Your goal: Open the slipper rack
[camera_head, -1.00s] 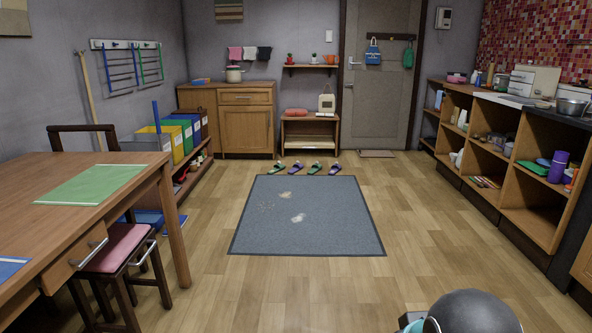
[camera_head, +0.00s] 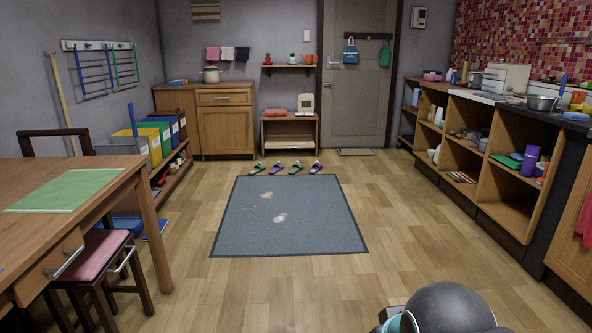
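Several slippers (camera_head: 294,168), green and purple, lie in a row on the floor behind the grey mat. Behind them stands a small wooden stand (camera_head: 290,146) with an open front and one low space. A low wooden rack (camera_head: 172,171) along the left wall carries bins on top, with red items on its lower level. I cannot tell which of these is the slipper rack. My gripper is not in view; only a dark rounded part of my arm shows at the bottom right.
The grey mat (camera_head: 284,236) lies mid-floor with pale marks. A table (camera_head: 126,181) and pink-seated stool (camera_head: 98,252) stand left. Open shelving (camera_head: 512,217) lines the right wall. A closed door (camera_head: 356,100) is at the back. The wooden floor between is clear.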

